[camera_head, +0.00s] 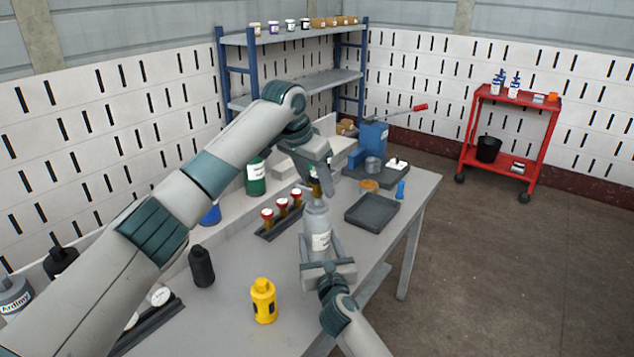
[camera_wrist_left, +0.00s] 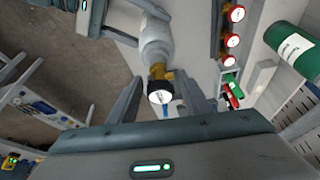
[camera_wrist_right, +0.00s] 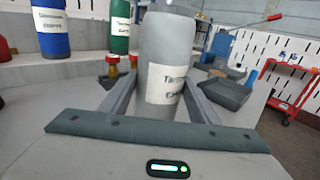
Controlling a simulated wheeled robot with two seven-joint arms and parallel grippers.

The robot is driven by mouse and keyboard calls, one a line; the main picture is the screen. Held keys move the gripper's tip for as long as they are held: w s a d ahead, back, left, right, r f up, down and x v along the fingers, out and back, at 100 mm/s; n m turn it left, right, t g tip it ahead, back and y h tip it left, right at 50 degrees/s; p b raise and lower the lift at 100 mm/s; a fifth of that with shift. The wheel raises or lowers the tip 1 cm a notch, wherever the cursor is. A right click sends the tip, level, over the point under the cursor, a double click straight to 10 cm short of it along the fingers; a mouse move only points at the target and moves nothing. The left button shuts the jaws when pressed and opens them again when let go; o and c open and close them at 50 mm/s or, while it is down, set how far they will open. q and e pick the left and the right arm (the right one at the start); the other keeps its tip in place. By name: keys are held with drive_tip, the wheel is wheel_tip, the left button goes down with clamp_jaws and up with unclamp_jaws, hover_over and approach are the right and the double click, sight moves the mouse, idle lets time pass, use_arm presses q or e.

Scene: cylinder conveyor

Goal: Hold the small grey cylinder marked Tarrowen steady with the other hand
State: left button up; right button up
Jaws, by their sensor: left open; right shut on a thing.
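The small grey cylinder (camera_head: 319,226) stands upright over the table's front part. Its white label, partly readable as "Tarrow...", shows in the right wrist view (camera_wrist_right: 166,84). My right gripper (camera_head: 321,250) is shut on its body, one finger on each side. A brass valve (camera_wrist_left: 160,73) with a dark, white-faced knob (camera_wrist_left: 161,95) tops the cylinder. My left gripper (camera_head: 318,184) is above the cylinder, open, with its fingers on either side of the valve and apart from it in the left wrist view. The cylinder's base is hidden by my right gripper.
A yellow bottle (camera_head: 263,301) and a black bottle (camera_head: 201,267) stand to the left. A rack (camera_head: 266,233) of red-topped valves is just behind left. A dark tray (camera_head: 371,213) lies to the right. A green cylinder (camera_head: 255,179) stands behind.

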use_arm(q)
clamp_jaws()
drive_tip(key=n+y, duration=0.1)
drive_tip(key=n, duration=0.2)
drive_tip(key=shift+n+t, duration=0.3)
drive_tip(key=shift+n, duration=0.1)
drive_tip(key=shift+n+y, duration=0.6)
drive_tip(key=shift+n, duration=0.5)
